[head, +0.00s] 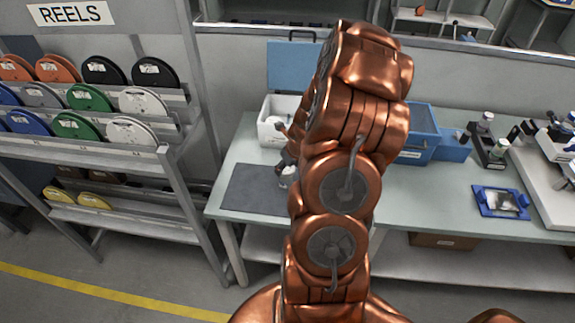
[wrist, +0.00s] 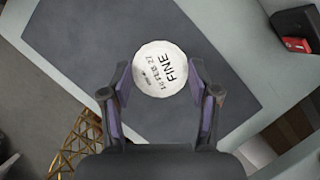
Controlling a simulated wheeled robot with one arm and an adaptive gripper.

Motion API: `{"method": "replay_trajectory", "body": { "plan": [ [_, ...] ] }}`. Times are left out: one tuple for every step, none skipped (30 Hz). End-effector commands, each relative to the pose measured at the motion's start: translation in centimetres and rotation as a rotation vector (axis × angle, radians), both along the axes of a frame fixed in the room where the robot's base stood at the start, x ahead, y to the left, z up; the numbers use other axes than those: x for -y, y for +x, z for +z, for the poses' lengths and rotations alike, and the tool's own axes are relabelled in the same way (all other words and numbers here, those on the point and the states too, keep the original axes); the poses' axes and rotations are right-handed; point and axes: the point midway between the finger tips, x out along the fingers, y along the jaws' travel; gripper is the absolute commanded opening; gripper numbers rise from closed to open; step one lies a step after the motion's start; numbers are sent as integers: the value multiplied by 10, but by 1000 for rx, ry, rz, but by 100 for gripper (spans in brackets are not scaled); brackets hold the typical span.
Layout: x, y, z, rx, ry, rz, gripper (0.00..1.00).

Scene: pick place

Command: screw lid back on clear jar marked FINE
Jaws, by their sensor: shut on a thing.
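A round white lid marked FINE (wrist: 160,69) sits between the two fingers of my gripper (wrist: 160,86) in the wrist view. The fingers press on its opposite sides. In the head view a small pale jar-like thing (head: 288,177) shows at my gripper, over the dark grey mat (head: 250,190). My arm covers much of this spot. The lid faces the wrist camera and hides what is beneath it, so I cannot tell how the lid sits on the jar.
A white open box with a blue lid (head: 294,70) stands behind the mat. A blue bin (head: 421,150), a black bottle rack (head: 492,160) and a blue tray (head: 500,202) are farther right. A reel rack (head: 120,155) stands left of the table, across a gap.

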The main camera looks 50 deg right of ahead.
Motion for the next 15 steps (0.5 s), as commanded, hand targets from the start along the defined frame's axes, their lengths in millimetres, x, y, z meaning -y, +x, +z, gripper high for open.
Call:
{"method": "replay_trajectory", "body": {
  "plan": [
    [0,0,3,0,0,-11,47],
    [0,0,3,0,0,-19,47],
    [-1,1,3,0,1,-30,47],
    [-1,1,3,0,2,-38,47],
    [-1,1,3,0,3,-48,47],
    [-1,0,3,0,3,-58,47],
    [-1,0,3,0,3,-66,47],
    [-1,0,3,-1,2,-74,47],
    [-1,0,3,-1,0,-87,47],
    [0,0,3,-1,0,-95,47],
    [0,0,3,-2,-1,-103,47],
    [0,0,3,-1,-1,-114,47],
    [-1,1,3,0,0,-121,47],
    [-1,1,3,0,0,-130,47],
    [-1,1,3,1,1,-140,47]
  ]
}}
